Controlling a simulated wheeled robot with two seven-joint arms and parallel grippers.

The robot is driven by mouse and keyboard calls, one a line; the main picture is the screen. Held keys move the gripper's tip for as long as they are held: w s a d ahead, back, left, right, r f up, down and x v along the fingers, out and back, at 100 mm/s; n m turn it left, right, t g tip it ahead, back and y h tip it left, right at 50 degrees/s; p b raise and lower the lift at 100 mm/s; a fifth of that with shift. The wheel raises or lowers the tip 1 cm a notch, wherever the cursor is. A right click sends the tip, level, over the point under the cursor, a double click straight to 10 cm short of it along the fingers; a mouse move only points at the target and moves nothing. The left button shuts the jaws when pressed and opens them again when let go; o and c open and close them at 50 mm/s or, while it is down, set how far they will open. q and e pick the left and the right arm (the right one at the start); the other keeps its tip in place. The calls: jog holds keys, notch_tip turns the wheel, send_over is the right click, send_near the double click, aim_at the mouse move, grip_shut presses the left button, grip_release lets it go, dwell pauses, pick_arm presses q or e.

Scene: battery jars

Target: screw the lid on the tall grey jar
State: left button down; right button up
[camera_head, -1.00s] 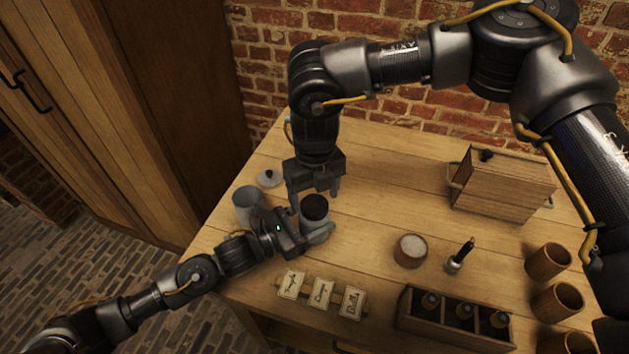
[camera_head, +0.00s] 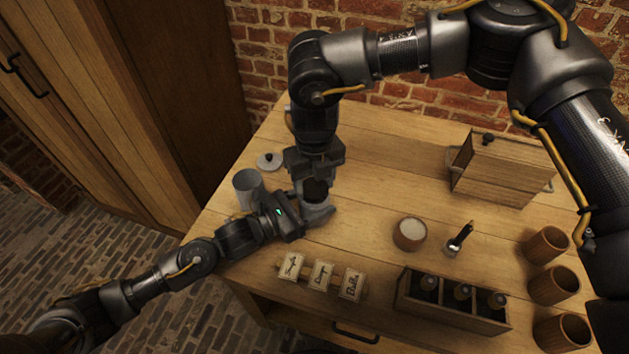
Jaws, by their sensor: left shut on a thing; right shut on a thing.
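My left gripper (camera_head: 312,214) comes in from the left and is shut on a grey jar (camera_head: 311,201) standing near the table's left side. The jar is mostly hidden by both grippers. A dark brown round lid (camera_head: 316,187) is at its top. My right gripper (camera_head: 316,182) points down from above and is shut on this dark lid. I cannot tell how the lid sits on the rim. Another grey jar (camera_head: 249,190), open at the top, stands just left of the grippers. A pale grey lid with a dark knob (camera_head: 269,161) lies flat behind it.
A wooden box (camera_head: 500,172) stands at the back right. A small pale-filled bowl (camera_head: 410,235), a dark-handled tool in a holder (camera_head: 456,242), label cards (camera_head: 322,276), a bottle crate (camera_head: 452,312) and wooden cups (camera_head: 547,245) occupy the front and right. The middle back is clear.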

jog(key=m, duration=0.4)
jog(key=o, duration=1.2)
jog(key=shift+c, duration=0.2)
notch_tip(320, 180, up, 12)
pick_arm(q)
jog(key=shift+c, duration=1.3)
grip_release()
jog(key=shift+a, duration=0.1)
pick_arm(e)
jog(key=shift+f, duration=0.1)
